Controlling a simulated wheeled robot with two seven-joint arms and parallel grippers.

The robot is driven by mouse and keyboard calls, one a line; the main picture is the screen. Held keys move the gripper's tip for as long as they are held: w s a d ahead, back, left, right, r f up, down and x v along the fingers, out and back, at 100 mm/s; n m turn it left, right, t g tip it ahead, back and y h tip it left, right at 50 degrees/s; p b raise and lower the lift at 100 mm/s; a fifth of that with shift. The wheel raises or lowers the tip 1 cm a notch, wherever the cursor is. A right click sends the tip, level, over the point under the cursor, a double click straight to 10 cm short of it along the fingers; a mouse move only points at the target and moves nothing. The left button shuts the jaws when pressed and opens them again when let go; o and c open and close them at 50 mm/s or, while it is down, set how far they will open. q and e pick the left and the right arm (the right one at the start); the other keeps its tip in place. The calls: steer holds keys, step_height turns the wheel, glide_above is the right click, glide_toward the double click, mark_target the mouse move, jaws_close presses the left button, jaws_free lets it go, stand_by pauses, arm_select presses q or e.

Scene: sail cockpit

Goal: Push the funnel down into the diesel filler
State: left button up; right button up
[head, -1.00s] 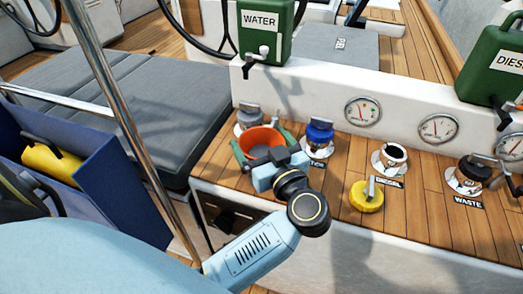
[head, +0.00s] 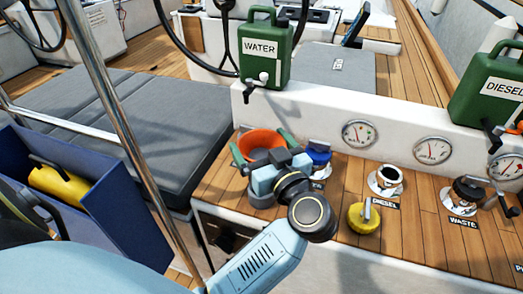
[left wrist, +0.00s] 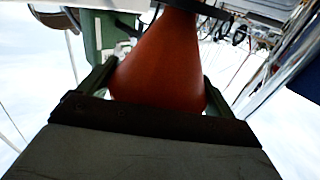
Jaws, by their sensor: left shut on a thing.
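The orange funnel (head: 262,141) is wide end up in the head view, above the left part of the wooden deck. My left gripper (head: 263,157) is shut on it, with its green fingers on either side. In the left wrist view the funnel (left wrist: 160,65) fills the space between the fingers. The diesel filler (head: 387,177) is uncapped, a pale ring with a dark opening on the deck, to the right of the funnel and apart from it. Its label reads DIESEL. The funnel's lower end is hidden by my gripper. My right gripper is not in view.
A yellow cap (head: 363,217) lies just in front of the diesel filler. A blue-capped filler (head: 319,157) stands between funnel and diesel filler. The black-capped waste filler (head: 464,194) is to the right. Green water (head: 264,50) and diesel (head: 490,85) cans stand behind on a white ledge.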

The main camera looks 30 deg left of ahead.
arm_select(q)
steer(key=shift+r+p, duration=0.6)
steer(key=shift+r, duration=1.2)
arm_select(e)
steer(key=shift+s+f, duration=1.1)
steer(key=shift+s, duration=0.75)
arm_select(q)
step_height(320, 180, up, 3)
steer(key=p, duration=0.5)
steer(key=shift+p, duration=0.35)
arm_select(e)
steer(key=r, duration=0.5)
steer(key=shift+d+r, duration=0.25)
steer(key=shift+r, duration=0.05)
